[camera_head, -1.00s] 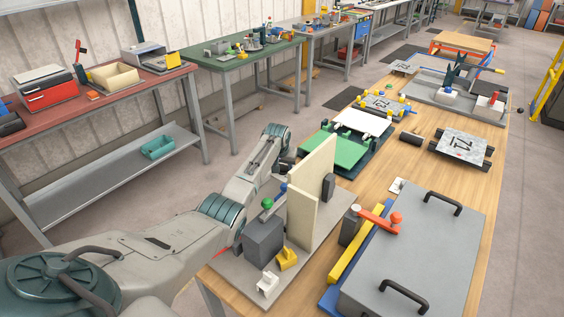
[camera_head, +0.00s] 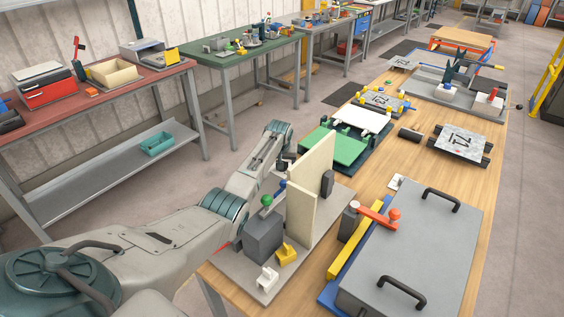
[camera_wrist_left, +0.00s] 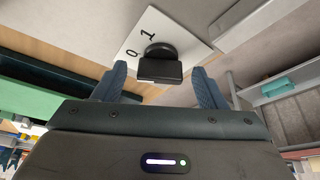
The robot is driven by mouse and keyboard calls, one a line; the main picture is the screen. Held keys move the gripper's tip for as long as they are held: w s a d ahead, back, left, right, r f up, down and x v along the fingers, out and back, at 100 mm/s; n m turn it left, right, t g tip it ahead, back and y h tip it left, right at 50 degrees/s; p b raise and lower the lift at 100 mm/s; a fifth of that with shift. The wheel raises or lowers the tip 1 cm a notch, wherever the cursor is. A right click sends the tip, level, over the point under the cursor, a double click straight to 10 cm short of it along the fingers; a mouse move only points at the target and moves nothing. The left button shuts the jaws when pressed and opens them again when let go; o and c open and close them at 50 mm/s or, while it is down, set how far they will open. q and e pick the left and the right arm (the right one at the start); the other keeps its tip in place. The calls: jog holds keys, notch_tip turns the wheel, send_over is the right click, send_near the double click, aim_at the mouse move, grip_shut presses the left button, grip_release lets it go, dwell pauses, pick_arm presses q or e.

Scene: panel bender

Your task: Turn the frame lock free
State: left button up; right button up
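In the left wrist view, a black knob with a block-like grip (camera_wrist_left: 160,71) sits on a white plate (camera_wrist_left: 146,31) marked 0 and 1. It looks like the frame lock. My left gripper (camera_wrist_left: 159,78) is open, with one blue finger on each side of the grip. Gaps show between grip and fingers, so it holds nothing. The grip sits across the space between the fingertips. In the head view, my left arm reaches behind the upright beige panels (camera_head: 318,165), and its fingers and the marked plate cannot be made out there. My right gripper is not in view.
A grey box with a green ball knob (camera_head: 266,200) stands close beside my left arm. A green frame (camera_head: 335,146) lies beyond the panels. Clear floor separates the bench from the red table (camera_head: 110,88).

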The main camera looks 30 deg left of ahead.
pick_arm(q)
jog(key=shift+s+d+r, duration=0.1)
jog(key=shift+s+r, duration=0.1)
jog(key=shift+r, duration=0.4)
jog(key=b+v, duration=0.2)
jog(key=v, duration=0.7)
jog(key=shift+r, duration=0.25)
jog(key=shift+s+f, duration=0.1)
